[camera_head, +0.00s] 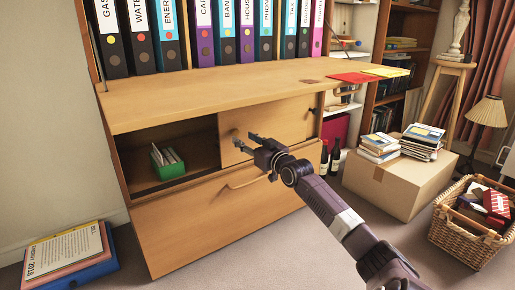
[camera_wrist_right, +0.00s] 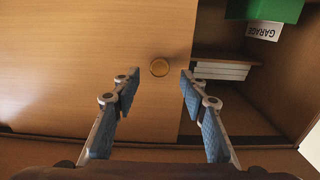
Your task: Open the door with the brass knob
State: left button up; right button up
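The brass knob (camera_wrist_right: 159,67) is round and sits on a wooden door panel (camera_wrist_right: 90,50) in the wrist view. The same door (camera_head: 285,122) shows in the head view, beside an open compartment (camera_head: 196,136) on its left. My right gripper (camera_head: 243,141) is in front of the door's left part, fingers pointing at it. In the wrist view the right gripper (camera_wrist_right: 160,77) is open, with one finger on each side of the knob and no visible contact. In the head view the knob is small and partly lost behind the fingers. My left gripper is out of view.
A green box (camera_head: 168,164) with cards stands in the open compartment. A drawer with a bar handle (camera_head: 243,180) is below. Binders (camera_head: 238,32) line the bureau top. A cardboard box (camera_head: 398,182) with books and a wicker basket (camera_head: 470,236) stand at the right.

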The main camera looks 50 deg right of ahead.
jog(key=v, duration=0.7)
jog(key=shift+s, duration=0.25)
dwell(0.4)
